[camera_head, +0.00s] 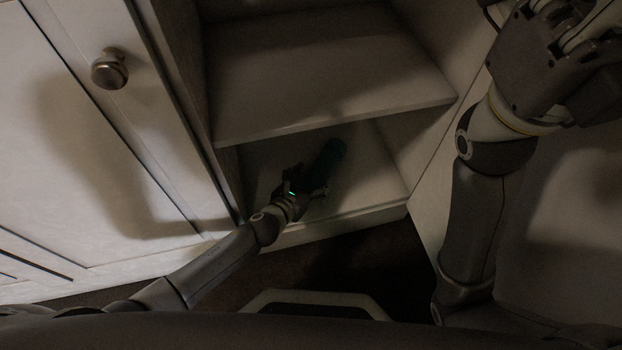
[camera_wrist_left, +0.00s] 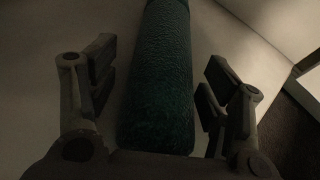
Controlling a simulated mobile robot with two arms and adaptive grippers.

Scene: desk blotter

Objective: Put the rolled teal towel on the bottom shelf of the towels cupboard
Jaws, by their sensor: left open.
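The rolled teal towel (camera_head: 328,156) lies on the bottom shelf (camera_head: 372,180) of the open cupboard, in deep shadow. It also shows in the left wrist view (camera_wrist_left: 162,75), running away from the camera between the fingers. My left gripper (camera_head: 308,184) reaches into the bottom compartment at the near end of the towel. In the left wrist view its fingers (camera_wrist_left: 158,90) are open, one on each side of the towel, with a gap on both sides.
The upper shelf (camera_head: 330,75) hangs over the bottom compartment and is bare where visible. A white door with a round knob (camera_head: 110,70) stands at the left. A pale panel (camera_head: 575,200) is at the right, behind my right arm. The dark floor (camera_head: 370,265) lies in front.

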